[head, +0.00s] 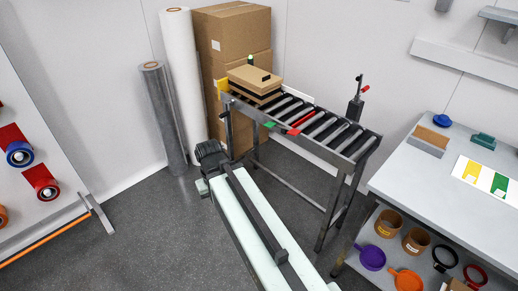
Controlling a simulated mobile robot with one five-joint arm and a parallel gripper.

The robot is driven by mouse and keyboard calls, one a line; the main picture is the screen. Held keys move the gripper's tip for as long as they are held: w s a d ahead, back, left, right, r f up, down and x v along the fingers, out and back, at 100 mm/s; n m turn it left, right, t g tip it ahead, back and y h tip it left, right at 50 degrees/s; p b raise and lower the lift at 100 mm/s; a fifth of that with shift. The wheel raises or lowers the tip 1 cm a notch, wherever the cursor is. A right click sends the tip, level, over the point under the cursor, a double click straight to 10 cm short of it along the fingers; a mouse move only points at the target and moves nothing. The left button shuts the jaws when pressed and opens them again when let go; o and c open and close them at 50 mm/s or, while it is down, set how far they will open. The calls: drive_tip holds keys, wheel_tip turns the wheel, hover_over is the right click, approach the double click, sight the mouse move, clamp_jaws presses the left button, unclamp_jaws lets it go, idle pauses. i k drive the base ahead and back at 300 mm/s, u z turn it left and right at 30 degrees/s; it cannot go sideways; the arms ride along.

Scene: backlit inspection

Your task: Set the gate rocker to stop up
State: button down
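A roller conveyor (372,152) on dark legs stands in the middle of the head view. On its near side rail are a small green piece (268,124) and a small red piece (294,131); one red bar (305,117) lies among the dark rollers. A dark post device (356,106) with a red-tipped lever stands at the conveyor's back edge. I cannot tell which of these is the gate rocker, or its setting. My gripper (209,153) is a dark shape at the far end of my pale arm, left of the conveyor and apart from the coloured pieces. Its fingers are too small to read.
Flat cartons (254,77) lie on the conveyor's far end, before stacked boxes (237,35) and upright rolls (185,60). A workbench (395,177) with cups below is at right. A board (25,215) with tape rolls is at left. Floor between board and arm is clear.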

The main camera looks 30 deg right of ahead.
sight(294, 132)
drive_tip(key=k, duration=0.55)
drive_tip(key=u, duration=0.5)
drive_tip(key=i, duration=1.4)
drive_tip(key=u, duration=0.55)
